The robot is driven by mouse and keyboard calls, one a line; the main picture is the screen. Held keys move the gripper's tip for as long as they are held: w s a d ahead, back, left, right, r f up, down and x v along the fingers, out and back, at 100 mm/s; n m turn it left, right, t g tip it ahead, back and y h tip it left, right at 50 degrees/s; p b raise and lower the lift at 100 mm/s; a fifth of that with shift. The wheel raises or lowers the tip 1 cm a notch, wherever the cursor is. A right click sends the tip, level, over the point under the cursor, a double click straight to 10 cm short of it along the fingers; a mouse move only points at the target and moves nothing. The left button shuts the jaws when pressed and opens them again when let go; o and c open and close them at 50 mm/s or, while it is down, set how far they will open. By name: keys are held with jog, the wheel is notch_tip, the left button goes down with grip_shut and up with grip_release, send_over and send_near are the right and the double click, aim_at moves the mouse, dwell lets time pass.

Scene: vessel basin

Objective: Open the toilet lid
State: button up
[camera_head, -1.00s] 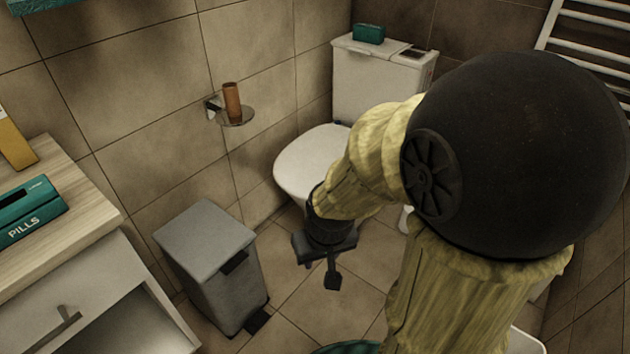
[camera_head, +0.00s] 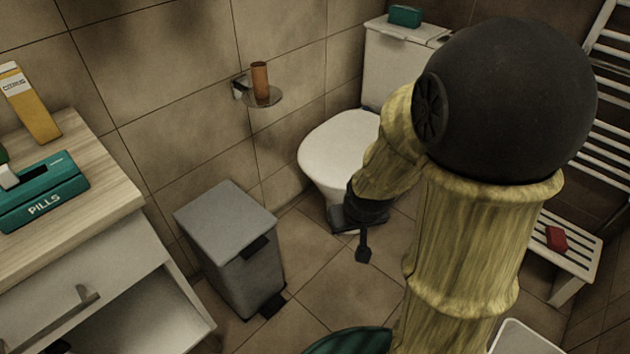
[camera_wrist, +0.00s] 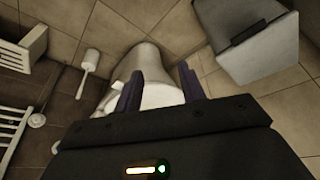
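The toilet (camera_head: 325,182) stands against the far wall with its white lid (camera_head: 335,150) down. My forearm hides the lid's right part. My gripper (camera_head: 363,245) hangs in front of the toilet, pointing down, apart from the lid in the head view. In the wrist view the two dark fingers of my gripper (camera_wrist: 160,75) are spread, with nothing held between them. The pale toilet bowl (camera_wrist: 150,62) shows behind and between the fingers there; whether they touch it I cannot tell.
A grey pedal bin (camera_head: 228,245) stands left of my gripper, and also shows in the wrist view (camera_wrist: 250,45). A drawer cabinet (camera_head: 100,275) is at left. A slatted stool (camera_head: 575,252) stands right. A toilet brush (camera_wrist: 89,62) stands near the toilet. Floor between bin and toilet is clear.

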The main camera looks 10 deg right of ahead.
jog(key=w+d+f+n+t+h+b, duration=0.2)
jog(key=w+d+f+n+t+b, duration=0.15)
jog(key=w+f, duration=0.45)
jog(key=w+d+f+n+t+h+b, duration=0.25)
jog(key=w+d+f+t, duration=0.2)
jog(key=w+f, duration=0.3)
jog(key=w+a+f+n+t+y+b, duration=0.2)
jog(key=a+f+n+t+y+b, duration=0.2)
jog(key=n+y, duration=0.5)
jog(key=a+n+t, duration=0.1)
jog(key=n, duration=0.4)
jog(key=shift+w+a, duration=0.25)
jog(key=shift+w, duration=0.15)
jog(key=shift+f+b, duration=0.15)
jog(key=shift+b, duration=0.15)
